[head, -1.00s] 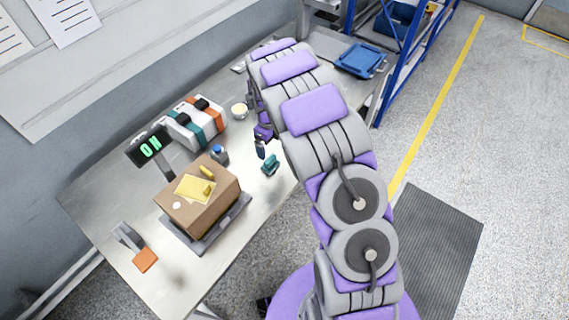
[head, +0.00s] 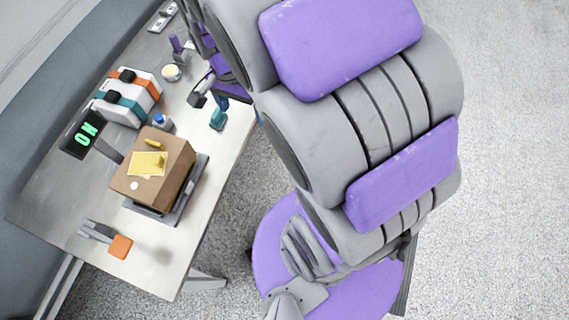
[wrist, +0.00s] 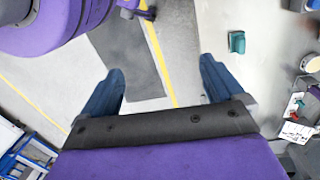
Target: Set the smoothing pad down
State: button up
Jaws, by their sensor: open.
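The teal smoothing pad (head: 218,119) lies on the grey table (head: 110,240) near its right edge. It also shows in the wrist view, as a teal block (wrist: 236,42). My gripper (wrist: 160,78) is open, with its two blue fingers wide apart and nothing between them. In the head view my gripper (head: 218,92) is just beyond the pad, clear of it, and partly hidden by my arm. A cardboard box (head: 172,180) stands on a dark scale plate (head: 180,210), with a yellow label (head: 147,164) on top.
A display reading "OK" (head: 86,130) stands left of the box. A strapped white case (head: 130,98), a blue-capped bottle (head: 162,122) and a round pale roll (head: 171,73) are behind it. An orange-ended tool (head: 120,246) lies in front.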

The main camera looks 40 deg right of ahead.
jog(key=s+r+n, duration=0.1)
jog(key=s+n, duration=0.5)
jog(key=s, duration=0.3)
jog(key=s+a+r+n, duration=0.1)
jog(key=s+r+n, duration=0.1)
jog(key=s+n, duration=0.4)
jog(key=s, duration=0.3)
jog(key=shift+s+a+g, duration=0.25)
jog(key=shift+g, duration=0.15)
